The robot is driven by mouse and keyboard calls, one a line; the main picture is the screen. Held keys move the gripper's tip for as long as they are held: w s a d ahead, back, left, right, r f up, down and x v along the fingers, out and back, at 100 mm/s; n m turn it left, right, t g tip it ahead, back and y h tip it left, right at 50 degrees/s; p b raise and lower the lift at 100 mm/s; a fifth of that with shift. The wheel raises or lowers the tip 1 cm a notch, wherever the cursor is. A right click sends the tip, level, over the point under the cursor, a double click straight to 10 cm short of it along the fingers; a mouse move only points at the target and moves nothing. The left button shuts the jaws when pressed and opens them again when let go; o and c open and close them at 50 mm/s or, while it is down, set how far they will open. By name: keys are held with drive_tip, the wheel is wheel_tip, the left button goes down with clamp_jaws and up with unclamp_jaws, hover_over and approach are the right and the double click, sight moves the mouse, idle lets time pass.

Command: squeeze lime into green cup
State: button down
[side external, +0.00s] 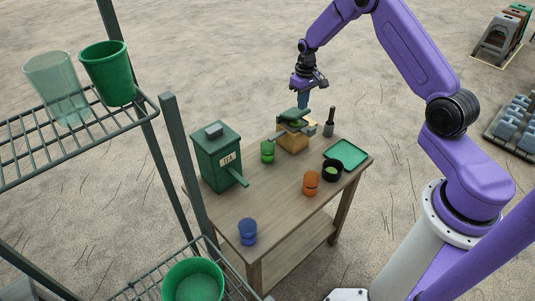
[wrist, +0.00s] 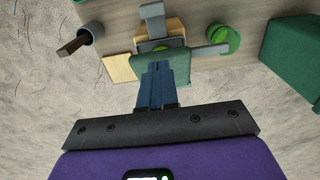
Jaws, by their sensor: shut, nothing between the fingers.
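A green press (side external: 293,119) stands on a wooden block (side external: 292,140) at the back of the table. A bright green piece, perhaps the lime, shows between its plates (side external: 296,124). The green cup (side external: 267,151) stands upright on the table just left of the block; it also shows in the wrist view (wrist: 224,38). My gripper (side external: 302,106) points down over the press with its blue fingers shut and empty. In the wrist view the fingertips (wrist: 157,66) overlap the press (wrist: 178,60); I cannot tell whether they touch it.
A black bowl with green contents (side external: 332,171), a green tray (side external: 346,154), an orange cup (side external: 311,183) and a blue cup (side external: 247,232) are on the table. A green dispenser box (side external: 217,158) stands left. Shelves hold cups.

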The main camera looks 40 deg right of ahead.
drive_tip(key=shift+r, duration=1.6)
drive_tip(key=s+a+r+n, duration=0.3)
drive_tip(key=s+a+r, duration=0.35)
drive_tip(key=a, duration=0.25)
drive_tip(key=s+a+r+n, duration=0.3)
drive_tip(key=s+a+r, duration=0.3)
drive_tip(key=a, duration=0.4)
drive_tip(key=s+r+n, duration=0.1)
drive_tip(key=s+n, duration=0.2)
drive_tip(key=s, duration=1)
drive_tip(key=s+r+n, duration=0.2)
drive_tip(key=s+n, duration=0.1)
drive_tip(key=s, duration=1)
drive_tip(key=shift+s+a+r+n, duration=0.15)
drive_tip(key=shift+s+r+n, duration=0.15)
drive_tip(key=shift+s, duration=0.1)
